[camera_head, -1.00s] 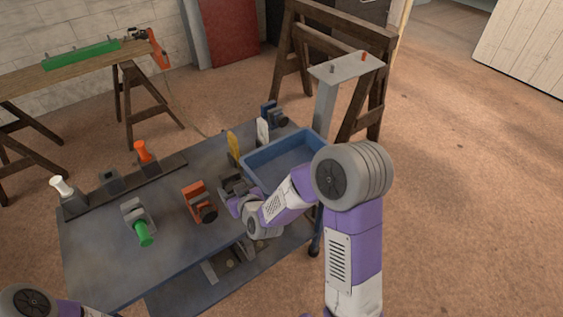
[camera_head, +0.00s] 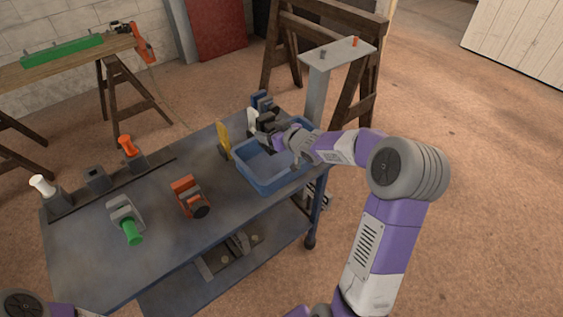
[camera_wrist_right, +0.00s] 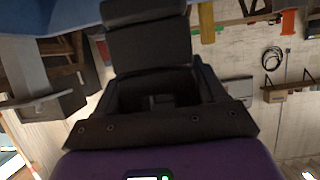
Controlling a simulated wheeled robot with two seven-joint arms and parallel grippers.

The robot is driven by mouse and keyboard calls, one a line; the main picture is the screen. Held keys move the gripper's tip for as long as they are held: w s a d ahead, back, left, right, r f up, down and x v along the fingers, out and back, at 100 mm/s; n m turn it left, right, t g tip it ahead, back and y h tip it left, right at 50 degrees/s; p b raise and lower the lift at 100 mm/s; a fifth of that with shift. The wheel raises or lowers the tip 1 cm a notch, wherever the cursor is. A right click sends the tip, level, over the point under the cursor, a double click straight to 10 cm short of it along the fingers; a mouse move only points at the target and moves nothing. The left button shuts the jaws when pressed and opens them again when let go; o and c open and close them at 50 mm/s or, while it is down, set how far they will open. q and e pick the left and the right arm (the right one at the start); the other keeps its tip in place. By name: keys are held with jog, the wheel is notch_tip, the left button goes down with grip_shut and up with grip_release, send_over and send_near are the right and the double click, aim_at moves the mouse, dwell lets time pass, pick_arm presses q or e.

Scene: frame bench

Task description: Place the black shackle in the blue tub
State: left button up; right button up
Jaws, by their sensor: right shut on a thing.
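The blue tub (camera_head: 262,181) stands on the right end of the bench. My right gripper (camera_head: 270,136) is over its back left part, coming in from the right. It is shut on a dark thing that I take for the black shackle (camera_head: 266,118); its outline is partly hidden by the gripper. In the right wrist view a dark block (camera_wrist_right: 150,42) fills the space at the jaws, with blue of the tub along the top edge. My left gripper is out of view; only part of my left arm shows at the bottom left.
An orange tool (camera_head: 188,194) and a green-handled one (camera_head: 129,223) are on the bench (camera_head: 150,265). A grey stand (camera_head: 317,90) rises behind the tub.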

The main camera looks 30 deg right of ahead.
notch_tip(320, 180, down, 5)
jog(key=b, duration=0.2)
jog(key=shift+r+b, duration=0.15)
jog(key=shift+b, duration=0.25)
notch_tip(320, 180, down, 5)
jog(key=shift+f+b, duration=0.15)
jog(key=shift+b, duration=1.1)
